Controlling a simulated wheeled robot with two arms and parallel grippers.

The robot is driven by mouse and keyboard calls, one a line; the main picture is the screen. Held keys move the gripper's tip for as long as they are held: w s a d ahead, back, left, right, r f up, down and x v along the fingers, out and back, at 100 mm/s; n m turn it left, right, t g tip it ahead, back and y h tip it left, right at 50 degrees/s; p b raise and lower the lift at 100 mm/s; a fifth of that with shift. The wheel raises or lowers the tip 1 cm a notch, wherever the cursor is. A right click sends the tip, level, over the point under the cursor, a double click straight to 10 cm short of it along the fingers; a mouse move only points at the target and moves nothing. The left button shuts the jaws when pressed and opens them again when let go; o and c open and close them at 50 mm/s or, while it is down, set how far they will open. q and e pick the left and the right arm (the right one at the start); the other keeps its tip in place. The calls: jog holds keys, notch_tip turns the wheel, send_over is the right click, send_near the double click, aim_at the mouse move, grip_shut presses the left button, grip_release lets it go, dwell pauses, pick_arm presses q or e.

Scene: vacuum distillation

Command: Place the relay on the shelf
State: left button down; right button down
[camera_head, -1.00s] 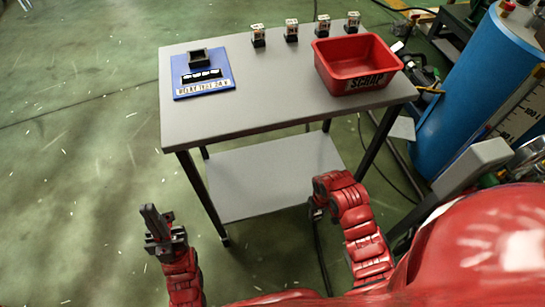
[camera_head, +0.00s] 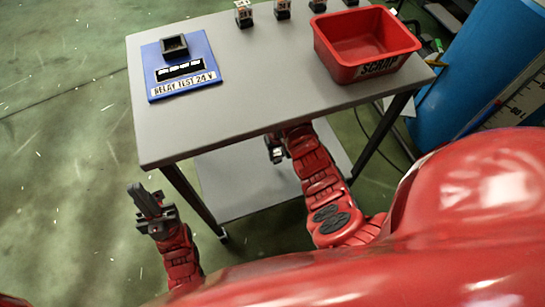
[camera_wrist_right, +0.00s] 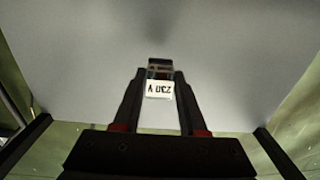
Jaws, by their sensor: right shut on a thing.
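In the right wrist view my right gripper (camera_wrist_right: 158,88) is shut on a relay (camera_wrist_right: 158,72), a small block with a white label reading 230 V upside down. Behind it lies the grey lower shelf (camera_wrist_right: 235,60) of the table, with a faint shadow past the relay. I cannot tell whether the relay touches the shelf. In the head view my right gripper (camera_head: 276,152) is under the tabletop's front edge, over the lower shelf (camera_head: 235,185); the relay is not clear there. My left gripper (camera_head: 148,202) is left of the table, with no object visible; its finger gap is unclear.
The tabletop (camera_head: 250,85) carries a blue relay test board (camera_head: 212,72) with a black socket, a red scrap bin (camera_head: 365,70), and several relays (camera_head: 243,14) along the back edge. A table leg (camera_head: 190,195) stands at front left. A blue cylinder (camera_head: 485,75) stands at right.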

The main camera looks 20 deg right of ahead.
jog(key=shift+w+a+f, duration=0.1)
jog(key=shift+w+a, duration=0.15)
jog(key=shift+w, duration=0.25)
jog(key=shift+w+a+f, duration=0.1)
jog(key=shift+w+a, duration=0.15)
jog(key=shift+w, duration=0.2)
notch_tip(320, 180, down, 4)
jog(key=shift+r+b, duration=0.25)
jog(key=shift+b, duration=0.8)
jog(key=shift+r, duration=0.1)
jog(key=shift+c, duration=2.3)
grip_release()
notch_tip(320, 180, up, 12)
jog(key=p, duration=0.4)
